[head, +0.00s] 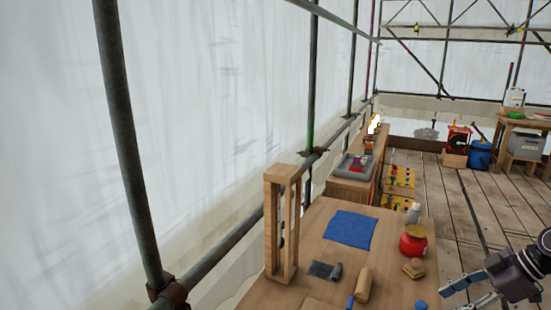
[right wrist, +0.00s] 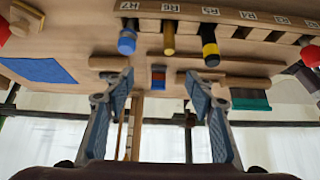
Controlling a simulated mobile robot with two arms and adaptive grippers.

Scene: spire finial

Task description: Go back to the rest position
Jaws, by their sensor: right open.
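My right gripper (head: 466,293) comes in at the lower right of the head view, beside the front right of the wooden workbench (head: 312,235). In the right wrist view its two fingers (right wrist: 158,85) are spread wide with nothing held between them. My left gripper is in neither view.
The bench holds a blue cloth (head: 350,229), a red jar (head: 413,241), a wooden frame (head: 282,222) and a wooden cylinder (head: 363,285). A labelled rack (right wrist: 225,14) with several tools shows in the wrist view. Scaffold poles (head: 125,140) stand at left; plank floor is open at right.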

